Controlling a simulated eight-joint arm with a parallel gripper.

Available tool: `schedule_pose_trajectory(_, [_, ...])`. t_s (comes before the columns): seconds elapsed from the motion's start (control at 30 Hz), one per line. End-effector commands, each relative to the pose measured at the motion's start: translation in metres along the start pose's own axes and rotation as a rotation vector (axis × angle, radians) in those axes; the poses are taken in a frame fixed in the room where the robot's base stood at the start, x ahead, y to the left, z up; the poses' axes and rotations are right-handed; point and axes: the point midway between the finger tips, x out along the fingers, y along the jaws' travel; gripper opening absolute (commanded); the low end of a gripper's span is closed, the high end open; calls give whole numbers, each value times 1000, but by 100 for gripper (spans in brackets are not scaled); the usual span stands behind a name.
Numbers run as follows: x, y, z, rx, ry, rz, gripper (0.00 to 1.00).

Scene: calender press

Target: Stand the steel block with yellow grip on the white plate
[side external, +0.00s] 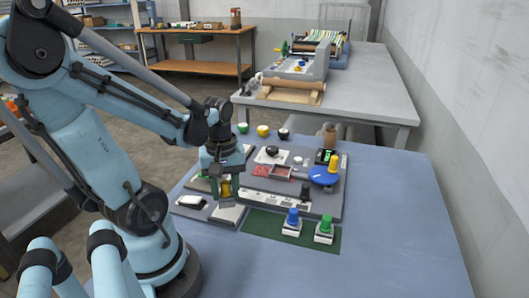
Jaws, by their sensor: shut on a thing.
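My gripper (228,192) is at the left part of the grey panel, shut on the yellow grip (226,187) of the steel block. The block's body is small and mostly hidden by the fingers; I cannot tell whether it touches the surface below. A pale plate (228,215) lies just under my gripper at the panel's front left. A small white piece (191,201) lies on a dark base to its left. Another white plate (271,156) with a black knob on it is farther back. I cannot tell for certain which is the white plate meant.
On the grey panel (318,208) are a red tray (281,172) and a blue disc (323,177) with a yellow knob (334,162) near it. Blue (293,216) and green (326,224) handled blocks stand on a green mat (262,222). The front right of the blue table (390,230) is clear.

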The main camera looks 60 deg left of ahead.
Motion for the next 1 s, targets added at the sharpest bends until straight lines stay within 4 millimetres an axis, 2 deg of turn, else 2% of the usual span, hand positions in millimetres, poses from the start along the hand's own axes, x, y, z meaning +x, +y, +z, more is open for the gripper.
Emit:
schedule_pose_trajectory(0.53, [1, 0, 0, 0, 0, 0, 5])
schedule_pose_trajectory(1.0, [14, 0, 0, 0, 0, 0, 5])
